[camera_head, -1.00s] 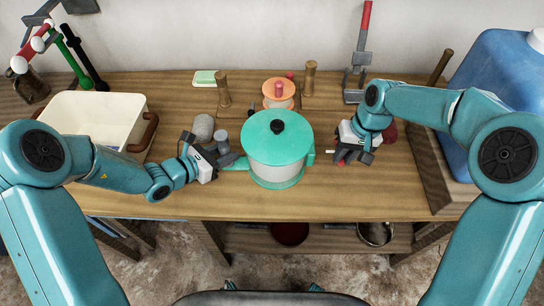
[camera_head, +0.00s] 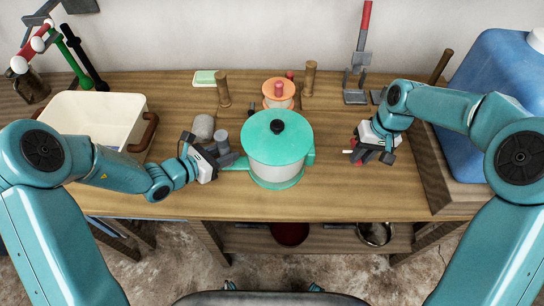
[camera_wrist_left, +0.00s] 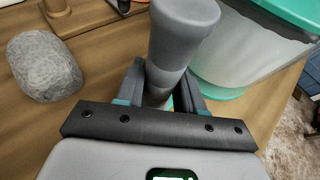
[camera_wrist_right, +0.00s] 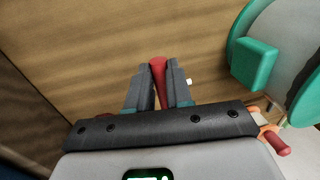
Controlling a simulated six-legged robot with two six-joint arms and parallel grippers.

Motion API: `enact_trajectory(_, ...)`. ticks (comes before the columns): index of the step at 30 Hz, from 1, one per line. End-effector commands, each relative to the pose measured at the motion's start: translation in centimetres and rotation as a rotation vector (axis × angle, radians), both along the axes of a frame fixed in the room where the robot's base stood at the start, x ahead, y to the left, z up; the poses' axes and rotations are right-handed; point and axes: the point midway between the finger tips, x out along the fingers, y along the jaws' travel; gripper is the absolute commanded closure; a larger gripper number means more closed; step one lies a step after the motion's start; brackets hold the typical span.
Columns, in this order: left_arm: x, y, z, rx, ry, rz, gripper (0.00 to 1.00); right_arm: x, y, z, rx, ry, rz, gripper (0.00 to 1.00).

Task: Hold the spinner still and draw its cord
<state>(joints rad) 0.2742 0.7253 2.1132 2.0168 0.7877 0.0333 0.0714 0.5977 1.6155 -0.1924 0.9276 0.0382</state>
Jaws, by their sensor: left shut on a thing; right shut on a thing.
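The spinner (camera_head: 275,148) is a pale see-through tub with a teal lid and black knob, upright mid-bench. My left gripper (camera_head: 226,155) is at its left side, shut on an upright grey grip (camera_wrist_left: 183,35) beside the tub. A teal arm of the spinner shows under this gripper. My right gripper (camera_head: 360,150) is to the right of the spinner, apart from it, shut on a red handle (camera_wrist_right: 158,70). The handle is mostly hidden between the fingers. A small white tip shows by the fingers. I cannot make out the cord between handle and tub.
A grey stone (camera_wrist_left: 44,65) lies behind my left gripper. An orange-lidded pot (camera_head: 279,93) and wooden posts (camera_head: 223,88) stand behind the spinner. A cream basin (camera_head: 97,122) is at the left, a blue canister (camera_head: 500,80) at the right. The bench front is clear.

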Motion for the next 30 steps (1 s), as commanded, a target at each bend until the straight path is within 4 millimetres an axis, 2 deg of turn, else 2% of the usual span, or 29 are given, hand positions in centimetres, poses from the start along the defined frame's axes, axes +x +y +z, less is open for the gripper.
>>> enact_trajectory(16,0.0,0.1,0.0,0.001,0.002,0.002,1.0,0.0,7.0,0.0,-0.001,-0.001,0.002,1.0)
enact_trajectory(26,0.0,0.1,0.0,0.001,0.002,0.002,1.0,0.0,7.5,0.0,0.0,-0.002,0.0,1.0)
enact_trajectory(30,0.0,0.1,0.0,0.001,0.002,0.002,1.0,0.0,6.8,0.0,0.0,-0.001,-0.003,1.0)
